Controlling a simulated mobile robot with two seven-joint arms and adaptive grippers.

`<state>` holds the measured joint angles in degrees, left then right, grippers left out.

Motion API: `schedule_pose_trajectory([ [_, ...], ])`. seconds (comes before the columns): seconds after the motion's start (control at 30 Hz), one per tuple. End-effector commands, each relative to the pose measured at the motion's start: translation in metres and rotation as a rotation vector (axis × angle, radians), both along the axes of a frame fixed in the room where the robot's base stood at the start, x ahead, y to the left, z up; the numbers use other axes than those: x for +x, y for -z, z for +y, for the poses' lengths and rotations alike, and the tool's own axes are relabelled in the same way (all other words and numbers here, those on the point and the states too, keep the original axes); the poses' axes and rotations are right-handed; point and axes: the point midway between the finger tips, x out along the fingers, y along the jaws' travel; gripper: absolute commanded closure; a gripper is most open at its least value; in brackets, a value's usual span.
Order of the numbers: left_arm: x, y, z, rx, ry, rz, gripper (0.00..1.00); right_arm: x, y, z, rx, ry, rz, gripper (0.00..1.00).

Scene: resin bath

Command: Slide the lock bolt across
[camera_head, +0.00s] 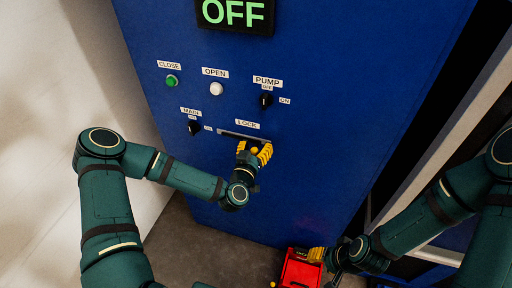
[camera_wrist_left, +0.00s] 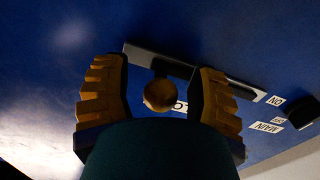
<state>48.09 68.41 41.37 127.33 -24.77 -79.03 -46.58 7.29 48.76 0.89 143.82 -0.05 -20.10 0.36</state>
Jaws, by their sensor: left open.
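The lock bolt's round, brass-coloured knob (camera_wrist_left: 159,95) stands out from a slotted metal plate (camera_wrist_left: 140,57) on the blue panel. In the left wrist view it sits between the two yellow fingers of my open left gripper (camera_wrist_left: 160,98), with gaps on both sides. In the head view my left gripper (camera_head: 255,153) is at the panel, just under the LOCK label (camera_head: 247,125), and covers part of the slot. My right gripper (camera_head: 318,255) is low at the bottom, by a red box (camera_head: 300,272); its fingers are too hidden to read.
The blue cabinet (camera_head: 330,120) carries a green CLOSE button (camera_head: 172,81), a white OPEN button (camera_head: 216,89), and black PUMP (camera_head: 266,100) and MAIN (camera_head: 194,128) switches. A display (camera_head: 235,14) reads OFF. The MAIN switch is close to my left forearm.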

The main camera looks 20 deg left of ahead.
Motion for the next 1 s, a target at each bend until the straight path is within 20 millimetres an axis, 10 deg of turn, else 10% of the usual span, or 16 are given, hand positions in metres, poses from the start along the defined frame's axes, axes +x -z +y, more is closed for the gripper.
schedule_pose_trajectory([
  [0.1, 0.0, 0.0, 0.0, 0.0, 0.0, 0.0, 0.47, 0.0, 0.0, 0.0, 0.0, 0.0, 0.0, 0.53],
  [0.27, 0.0, 0.0, 0.0, 0.0, 0.0, 0.0, 1.0, 0.0, 0.0, 0.0, 0.0, 0.0, 0.0, 0.53],
  [1.0, 0.001, 0.0, 0.049, 0.0, -0.002, 0.0, 1.0, -0.001, 0.004, 0.0, 0.0, -0.002, 0.003, 0.53],
])
